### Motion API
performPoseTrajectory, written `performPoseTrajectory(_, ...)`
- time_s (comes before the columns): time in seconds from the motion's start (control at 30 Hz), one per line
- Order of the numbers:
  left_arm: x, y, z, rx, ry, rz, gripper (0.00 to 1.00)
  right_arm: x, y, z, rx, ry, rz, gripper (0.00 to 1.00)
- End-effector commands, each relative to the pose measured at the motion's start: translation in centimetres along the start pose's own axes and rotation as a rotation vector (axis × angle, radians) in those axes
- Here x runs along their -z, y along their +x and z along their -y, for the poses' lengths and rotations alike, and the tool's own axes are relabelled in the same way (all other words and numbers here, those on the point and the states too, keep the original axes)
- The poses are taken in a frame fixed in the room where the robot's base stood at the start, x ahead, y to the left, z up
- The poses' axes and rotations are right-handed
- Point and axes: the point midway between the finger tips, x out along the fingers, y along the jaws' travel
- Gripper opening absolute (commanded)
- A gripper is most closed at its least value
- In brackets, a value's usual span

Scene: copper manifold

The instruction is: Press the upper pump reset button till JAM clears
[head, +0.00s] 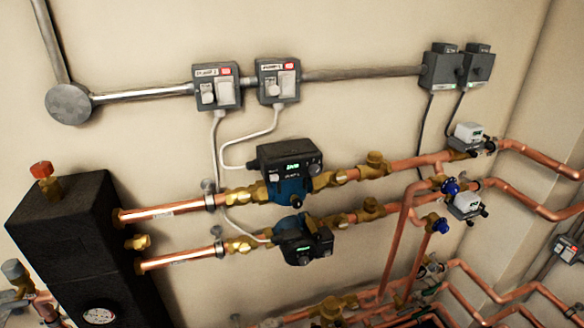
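The upper pump (290,188) has a blue body and a dark control head, and sits on the upper copper pipe at the middle of the head view. Its small display (292,166) glows green; the lettering is too small to read surely. A small light spot (275,178) shows at the left of its face and a dark round knob (315,168) at the right. I cannot tell which is the reset button. Neither of my grippers is in view, and nothing touches the pump.
A second pump (303,243) sits on the lower pipe just below. Two grey switch boxes (217,88) (278,82) hang above, with pale cables running down. A black block (75,245) stands at left. More copper pipes and valves fill the lower right. The wall between is bare.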

Motion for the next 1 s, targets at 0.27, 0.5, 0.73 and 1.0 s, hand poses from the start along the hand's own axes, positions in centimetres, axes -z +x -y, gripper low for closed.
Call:
performPoseTrajectory(0.27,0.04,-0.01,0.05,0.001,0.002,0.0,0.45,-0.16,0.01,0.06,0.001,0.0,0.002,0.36)
performPoseTrajectory(0.5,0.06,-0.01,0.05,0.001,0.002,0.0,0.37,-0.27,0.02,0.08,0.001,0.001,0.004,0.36)
performPoseTrajectory(0.73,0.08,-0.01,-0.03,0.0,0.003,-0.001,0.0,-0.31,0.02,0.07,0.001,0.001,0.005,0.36)
performPoseTrajectory(1.0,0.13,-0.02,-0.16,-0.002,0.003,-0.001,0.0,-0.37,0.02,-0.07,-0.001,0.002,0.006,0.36)
